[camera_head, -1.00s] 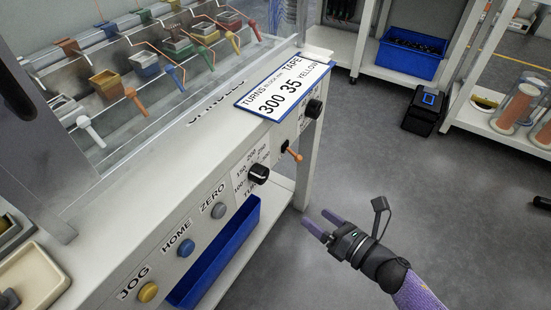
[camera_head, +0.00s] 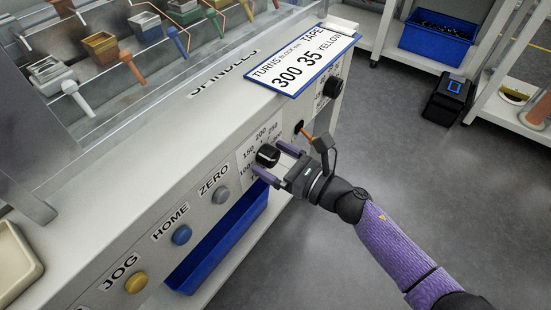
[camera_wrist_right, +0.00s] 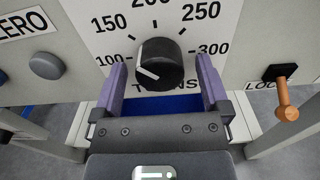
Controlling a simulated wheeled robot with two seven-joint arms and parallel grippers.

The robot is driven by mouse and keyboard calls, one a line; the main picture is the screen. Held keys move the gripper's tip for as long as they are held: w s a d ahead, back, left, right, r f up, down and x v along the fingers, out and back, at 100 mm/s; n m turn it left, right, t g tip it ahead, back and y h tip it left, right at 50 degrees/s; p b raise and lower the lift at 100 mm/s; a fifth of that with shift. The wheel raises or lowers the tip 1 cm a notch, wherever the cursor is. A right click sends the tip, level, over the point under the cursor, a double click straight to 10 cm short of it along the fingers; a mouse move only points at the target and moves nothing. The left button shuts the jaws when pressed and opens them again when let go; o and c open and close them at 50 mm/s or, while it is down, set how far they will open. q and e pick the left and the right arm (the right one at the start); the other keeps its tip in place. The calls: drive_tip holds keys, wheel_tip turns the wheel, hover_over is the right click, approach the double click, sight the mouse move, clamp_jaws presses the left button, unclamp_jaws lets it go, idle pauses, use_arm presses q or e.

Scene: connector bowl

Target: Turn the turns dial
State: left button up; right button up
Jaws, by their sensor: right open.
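The turns dial (camera_head: 267,156) is a black round knob on the white front panel, with numbers from 100 to 300 around it. In the right wrist view the dial (camera_wrist_right: 159,62) has a white pointer line toward its lower left, near the 100 mark. My right gripper (camera_head: 272,163) is open, with its two purple fingers (camera_wrist_right: 160,80) on either side of the dial; I cannot tell whether they touch it. My left gripper is not in view.
To the left on the panel are the grey ZERO button (camera_head: 221,195), blue HOME button (camera_head: 181,235) and yellow JOG button (camera_head: 136,282). An orange lever (camera_wrist_right: 286,95) sits right of the dial, near another black knob (camera_head: 334,92). A blue bin (camera_head: 217,248) is below.

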drive_tip(key=shift+c, duration=0.7)
drive_tip(key=c, duration=1.1)
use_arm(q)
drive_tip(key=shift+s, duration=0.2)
use_arm(e)
drive_tip(key=shift+c, duration=0.2)
